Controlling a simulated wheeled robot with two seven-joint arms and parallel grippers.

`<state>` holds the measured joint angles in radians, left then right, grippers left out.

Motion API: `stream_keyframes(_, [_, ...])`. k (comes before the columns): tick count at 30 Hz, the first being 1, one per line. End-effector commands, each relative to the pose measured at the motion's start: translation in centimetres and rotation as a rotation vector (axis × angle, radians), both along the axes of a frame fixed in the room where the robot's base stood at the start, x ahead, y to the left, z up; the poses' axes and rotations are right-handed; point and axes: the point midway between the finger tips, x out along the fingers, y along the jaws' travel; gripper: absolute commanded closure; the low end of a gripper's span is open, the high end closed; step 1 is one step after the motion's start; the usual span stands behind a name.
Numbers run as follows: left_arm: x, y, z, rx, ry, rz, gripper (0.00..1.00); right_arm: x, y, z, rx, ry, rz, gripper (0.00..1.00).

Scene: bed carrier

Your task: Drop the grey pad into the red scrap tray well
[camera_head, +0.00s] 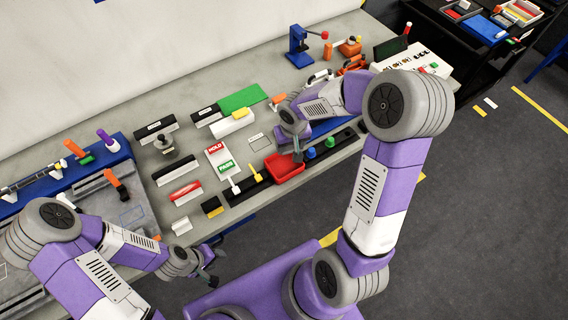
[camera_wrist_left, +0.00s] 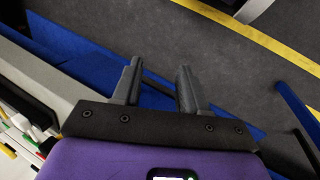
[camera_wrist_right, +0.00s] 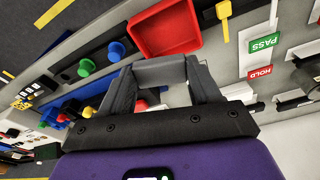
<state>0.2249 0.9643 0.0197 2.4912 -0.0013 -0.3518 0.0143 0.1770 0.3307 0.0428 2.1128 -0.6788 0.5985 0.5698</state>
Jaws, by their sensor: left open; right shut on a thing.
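The red scrap tray (camera_head: 285,170) sits near the front edge of the bench, and its well looks empty in the right wrist view (camera_wrist_right: 143,48). My right gripper (camera_head: 297,152) is just behind the tray in the head view. In the right wrist view my right gripper (camera_wrist_right: 160,84) is shut on the grey pad (camera_wrist_right: 160,70), which spans between the fingertips close to the tray's edge. I cannot tell its height above the bench. My left gripper (camera_head: 212,267) is open and empty, off the bench's front edge; its fingers show apart in the left wrist view (camera_wrist_left: 158,85).
A green knob (camera_head: 311,153) and a blue knob (camera_head: 330,141) stand right of the tray. A yellow-handled piece (camera_head: 255,173) stands to its left. HOLD and PASS cards (camera_head: 219,160) lie further left. Several blocks crowd the bench (camera_head: 246,208); floor in front is open.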

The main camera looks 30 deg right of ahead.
Motion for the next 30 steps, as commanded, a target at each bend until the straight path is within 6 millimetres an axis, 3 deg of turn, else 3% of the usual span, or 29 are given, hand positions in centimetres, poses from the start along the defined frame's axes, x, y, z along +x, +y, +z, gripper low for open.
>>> stream_keyframes(9, [0.0, 0.0, -3.0, 0.000, 0.000, 0.000, 0.57, 0.0, 0.0, -4.1, 0.000, 0.002, 0.001, 0.66])
stream_keyframes(20, [0.0, 0.0, -3.2, 0.000, -0.001, 0.000, 0.57, 0.0, 0.0, -4.5, 0.000, 0.000, 0.001, 0.66])
stream_keyframes(21, [0.0, 0.0, -3.2, 0.000, -0.001, 0.000, 0.57, 0.0, 0.0, -4.5, 0.000, 0.000, 0.001, 0.33])
stream_keyframes(26, [0.0, 0.0, -3.2, 0.000, -0.001, 0.000, 0.57, 0.0, 0.0, -4.5, 0.000, 0.000, 0.001, 0.09])
stream_keyframes(30, [0.0, 0.0, -3.2, 0.000, -0.001, 0.000, 0.57, 0.0, 0.0, -4.5, 0.000, 0.000, 0.001, 0.08])
